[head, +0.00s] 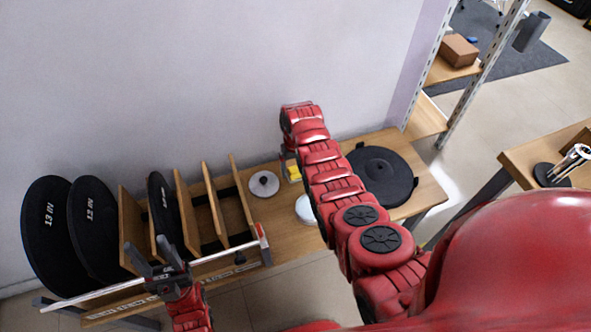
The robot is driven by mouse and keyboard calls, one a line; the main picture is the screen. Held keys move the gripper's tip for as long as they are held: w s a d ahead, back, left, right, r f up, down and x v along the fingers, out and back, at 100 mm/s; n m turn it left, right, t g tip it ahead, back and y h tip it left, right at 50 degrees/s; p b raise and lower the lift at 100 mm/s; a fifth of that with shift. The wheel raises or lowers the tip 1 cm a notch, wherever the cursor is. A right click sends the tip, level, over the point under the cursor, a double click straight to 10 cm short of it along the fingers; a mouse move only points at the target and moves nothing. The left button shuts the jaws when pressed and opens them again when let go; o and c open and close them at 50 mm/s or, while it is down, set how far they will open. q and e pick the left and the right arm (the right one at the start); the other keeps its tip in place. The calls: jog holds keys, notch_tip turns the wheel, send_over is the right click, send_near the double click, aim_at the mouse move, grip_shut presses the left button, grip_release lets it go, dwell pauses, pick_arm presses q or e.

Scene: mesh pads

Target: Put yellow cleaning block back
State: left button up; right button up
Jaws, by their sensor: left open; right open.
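The yellow cleaning block (293,173) is on the wooden table near the wall, partly hidden by my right arm. My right gripper (286,166) points down right beside the block and is open. The arm covers part of this area, so I cannot tell whether its fingers are around or touching the block. My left gripper (157,256) is open and empty, over the front of the wooden rack (216,205) on the left.
Black round pads (94,215) stand upright at the rack's left. A grey-white disc (264,184) and a white round item (307,208), partly behind my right arm, lie on the table (431,190). A large black disc (381,175) lies to the right. Metal shelving (480,75) stands beyond.

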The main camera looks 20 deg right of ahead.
aim_at(295, 170)
notch_tip(295, 170, up, 11)
jog(key=shift+p, duration=0.35)
jog(key=shift+f, duration=0.15)
